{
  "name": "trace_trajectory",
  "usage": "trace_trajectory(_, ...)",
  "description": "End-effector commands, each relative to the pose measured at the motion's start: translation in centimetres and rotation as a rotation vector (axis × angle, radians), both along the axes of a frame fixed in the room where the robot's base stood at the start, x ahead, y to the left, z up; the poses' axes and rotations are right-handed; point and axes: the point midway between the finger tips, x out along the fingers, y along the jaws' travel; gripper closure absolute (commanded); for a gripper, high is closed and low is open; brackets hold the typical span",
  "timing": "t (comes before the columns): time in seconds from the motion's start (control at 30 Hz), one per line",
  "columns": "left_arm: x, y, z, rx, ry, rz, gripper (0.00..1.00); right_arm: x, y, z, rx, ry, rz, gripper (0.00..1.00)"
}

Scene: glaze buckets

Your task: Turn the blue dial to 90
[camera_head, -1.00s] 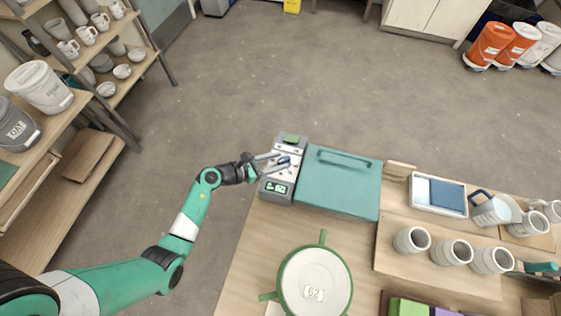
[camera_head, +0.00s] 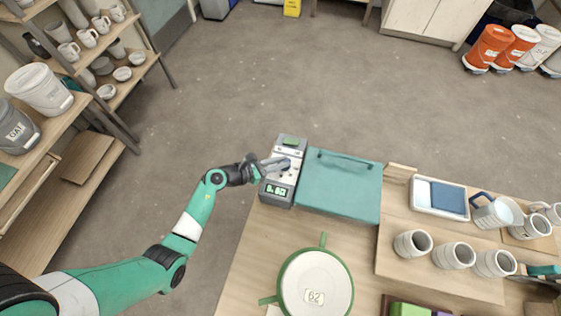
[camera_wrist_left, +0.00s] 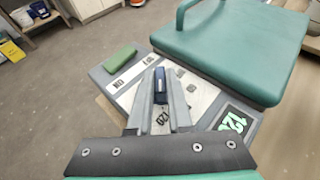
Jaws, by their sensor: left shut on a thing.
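The grey dial box (camera_head: 278,192) stands at the table's far left corner, with a green digital display at its near end. My left gripper (camera_head: 282,163) is over its top face. In the left wrist view, the blue dial (camera_wrist_left: 161,84) sits between the fingertips of my left gripper (camera_wrist_left: 160,92), which is shut on it. The display (camera_wrist_left: 229,122) seems to start with 12; its last digit is unclear. A printed number is visible between the fingers, and other marks around the dial are partly hidden by them. My right gripper is not in view.
A teal lidded box (camera_head: 340,187) with a handle stands close right of the dial box. A green-rimmed bucket (camera_head: 316,284) marked 62 is nearer. Mugs (camera_head: 453,254), a jug (camera_head: 492,211) and a tray (camera_head: 439,197) stand farther right. The floor left of the table is clear.

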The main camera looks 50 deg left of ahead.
Motion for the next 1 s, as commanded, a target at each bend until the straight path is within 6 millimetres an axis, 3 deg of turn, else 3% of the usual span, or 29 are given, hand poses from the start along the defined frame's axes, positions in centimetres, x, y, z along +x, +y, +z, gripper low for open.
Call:
trace_trajectory(0.33, 0.0, -0.4, 0.5, -0.003, 0.005, 0.098, 1.0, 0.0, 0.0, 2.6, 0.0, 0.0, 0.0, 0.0)
trace_trajectory(0.8, 0.2, -1.1, 0.7, -0.004, 0.003, 0.463, 1.0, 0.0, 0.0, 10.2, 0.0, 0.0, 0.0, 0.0)
trace_trajectory(1.0, 0.4, -1.2, 0.3, -0.005, -0.003, 0.611, 1.0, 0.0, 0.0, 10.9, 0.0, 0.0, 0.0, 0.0)
